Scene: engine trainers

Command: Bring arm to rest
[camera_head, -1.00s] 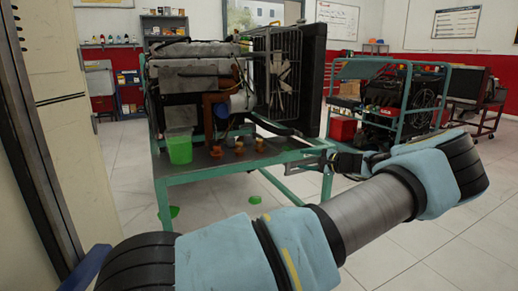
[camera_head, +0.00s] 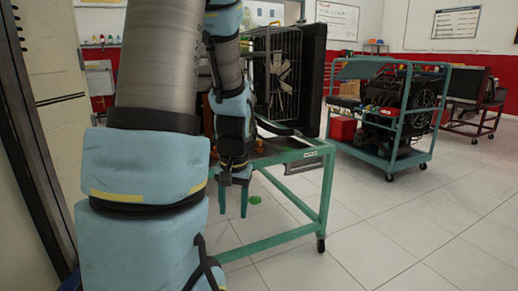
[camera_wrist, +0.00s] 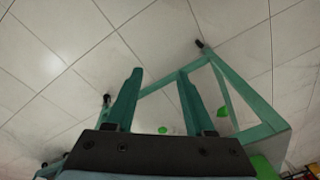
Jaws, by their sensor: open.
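My arm is raised and folded at the left of the head view. Its blue-padded links cross in front of the engine trainer. My gripper (camera_head: 233,213) hangs with its green fingers pointing down, in front of the trainer's green frame (camera_head: 270,236). In the wrist view my gripper (camera_wrist: 159,76) shows two separated fingers with nothing between them. Floor and part of a green frame (camera_wrist: 262,110) lie beyond the fingers. My arm hides most of the engine in the head view.
A radiator with a fan (camera_head: 286,75) stands on the near trainer. A second engine on a teal cart (camera_head: 398,112) and a red box (camera_head: 343,128) are farther right. Green patches lie on the floor (camera_head: 255,199). The tiled floor at right is clear.

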